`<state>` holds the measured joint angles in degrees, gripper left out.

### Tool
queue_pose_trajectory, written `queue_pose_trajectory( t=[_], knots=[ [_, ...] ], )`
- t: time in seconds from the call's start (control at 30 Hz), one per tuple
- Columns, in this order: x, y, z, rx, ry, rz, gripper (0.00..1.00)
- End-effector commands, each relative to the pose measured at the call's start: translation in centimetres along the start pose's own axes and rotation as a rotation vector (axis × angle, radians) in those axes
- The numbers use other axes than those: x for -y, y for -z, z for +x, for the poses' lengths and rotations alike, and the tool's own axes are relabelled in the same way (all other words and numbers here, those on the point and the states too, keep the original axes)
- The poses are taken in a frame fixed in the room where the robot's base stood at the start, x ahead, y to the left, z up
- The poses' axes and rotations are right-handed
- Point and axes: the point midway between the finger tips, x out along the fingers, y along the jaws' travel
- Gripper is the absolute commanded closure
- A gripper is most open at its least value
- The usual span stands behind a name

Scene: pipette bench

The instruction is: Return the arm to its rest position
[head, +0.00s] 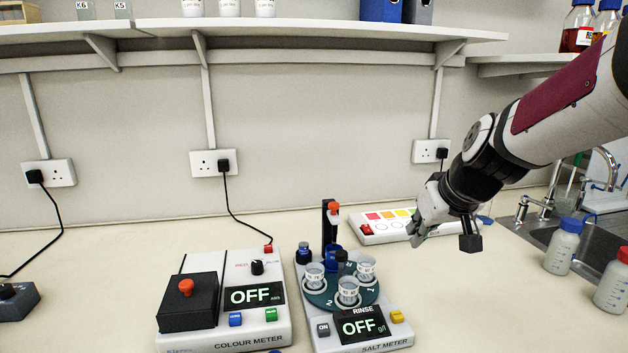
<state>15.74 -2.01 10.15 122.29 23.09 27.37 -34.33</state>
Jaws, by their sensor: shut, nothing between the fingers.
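My gripper (443,240) hangs from my arm at the right of the head view, above the bench and right of the salt meter. It is shut and holds nothing. It points downward and appears apart from everything on the bench. Part of it covers the right end of a white panel with coloured squares (372,229). The salt meter (385,340) reads OFF and bears a dark green round holder with several labelled cups. The colour meter (225,340) stands left of it and also reads OFF.
A sink (520,236) with a tap lies at the right. Two bottles, one blue-capped (562,250) and one red-capped (614,285), stand before it. A shelf (320,29) runs along the wall above. The bench front right of the salt meter is clear.

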Motion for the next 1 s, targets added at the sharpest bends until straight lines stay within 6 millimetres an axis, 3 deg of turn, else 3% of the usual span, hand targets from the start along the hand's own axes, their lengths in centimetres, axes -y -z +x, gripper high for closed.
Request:
queue_pose_trajectory(
  t=[0.17, 0.37, 0.5, 0.7, 0.83, 1.0],
  knots=[
    [1.6, -1.9, -3.6, 0.028, -0.001, 0.004, 1.00],
    [3.7, -5.9, -8.9, 0.082, -0.011, 0.023, 1.00],
    [5.3, -10.7, -14.0, 0.137, -0.032, 0.056, 1.00],
    [6.3, -17.6, -19.4, 0.207, -0.072, 0.120, 1.00],
    [6.3, -20.6, -21.2, 0.236, -0.094, 0.152, 1.00],
    [6.3, -22.2, -21.9, 0.252, -0.107, 0.171, 1.00]
  ],
)
